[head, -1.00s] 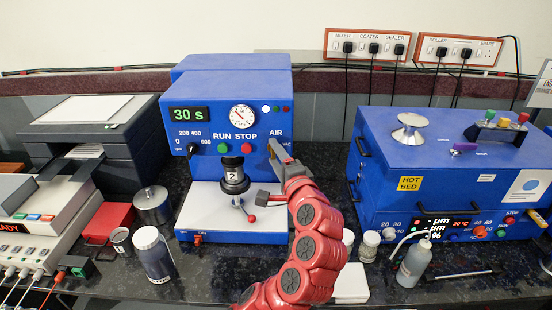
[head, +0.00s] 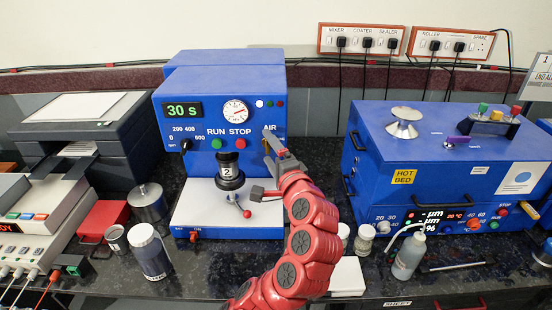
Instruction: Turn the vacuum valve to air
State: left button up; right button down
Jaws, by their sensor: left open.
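The blue coater-like machine (head: 225,160) with a "30 s" display stands at the back centre. Its vacuum valve is by the "AIR" label at the right of the front panel; my gripper covers most of that spot, so the valve's handle position cannot be made out. My left gripper (head: 270,146), on the red arm, is right in front of the panel just below "AIR", its fingers pointing at the panel. It is open; whether it touches the valve cannot be told. My right gripper is not in view.
A white-capped bottle (head: 150,250) is front left. The blue hot-bed machine (head: 440,150) stands to the right. A white block (head: 347,277) lies near the front edge.

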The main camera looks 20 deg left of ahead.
pick_arm(q)
jog(key=b+v, duration=0.1)
jog(key=v, duration=1.6)
jog(key=shift+s+b, duration=0.15)
jog(key=shift+b, duration=0.2)
jog(key=shift+r, duration=0.1)
